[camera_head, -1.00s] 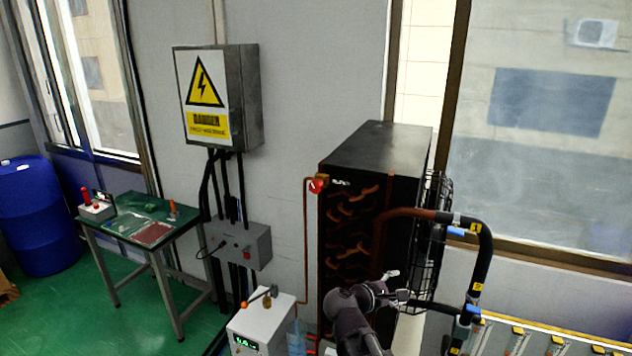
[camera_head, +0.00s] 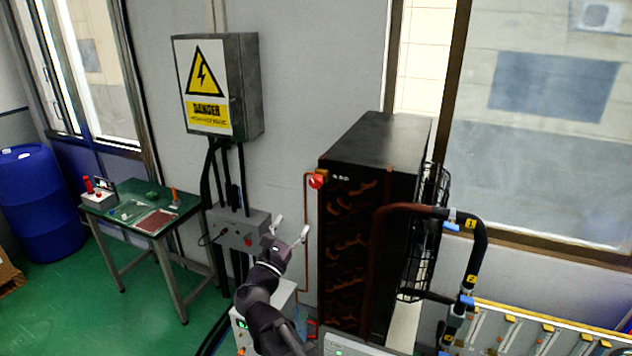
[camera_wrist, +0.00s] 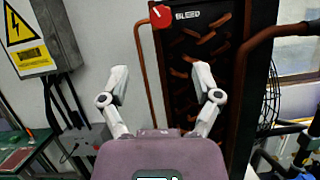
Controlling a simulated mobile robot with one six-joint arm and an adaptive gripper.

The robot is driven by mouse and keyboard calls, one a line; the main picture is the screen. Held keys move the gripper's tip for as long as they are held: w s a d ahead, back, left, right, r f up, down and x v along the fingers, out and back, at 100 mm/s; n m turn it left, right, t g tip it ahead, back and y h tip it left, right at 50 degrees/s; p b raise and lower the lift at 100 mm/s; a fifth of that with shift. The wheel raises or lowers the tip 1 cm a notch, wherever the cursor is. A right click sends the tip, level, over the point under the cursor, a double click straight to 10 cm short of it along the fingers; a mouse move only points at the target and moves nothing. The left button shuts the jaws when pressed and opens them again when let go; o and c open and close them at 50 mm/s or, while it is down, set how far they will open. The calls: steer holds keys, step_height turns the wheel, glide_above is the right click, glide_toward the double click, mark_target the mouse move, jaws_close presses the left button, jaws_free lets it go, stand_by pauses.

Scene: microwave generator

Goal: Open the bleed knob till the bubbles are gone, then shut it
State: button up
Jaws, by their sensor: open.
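The red bleed knob (camera_head: 317,181) sits on a brass fitting at the upper left corner of the black coil cabinet (camera_head: 377,142). In the wrist view the knob (camera_wrist: 160,16) is at the top, beside the label "BLEED", with a white mark on its face. My gripper (camera_head: 291,226) is open and empty, below and to the left of the knob, apart from it. Its two white fingers (camera_wrist: 160,80) are spread wide in the wrist view, with the knob beyond and above them. I cannot make out any bubbles.
A copper pipe (camera_head: 306,240) runs down from the knob. A grey control box (camera_head: 240,229) and an electrical cabinet (camera_head: 245,85) hang on the wall at left. A green-topped table (camera_head: 130,226) stands farther left. A black hose (camera_head: 478,255) is at right.

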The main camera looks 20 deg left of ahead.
mark_target(314, 186)
steer(key=shift+w, duration=0.1)
steer(key=p+x, duration=0.5)
steer(key=x, duration=0.8)
steer(key=shift+w, duration=0.3)
jaws_close()
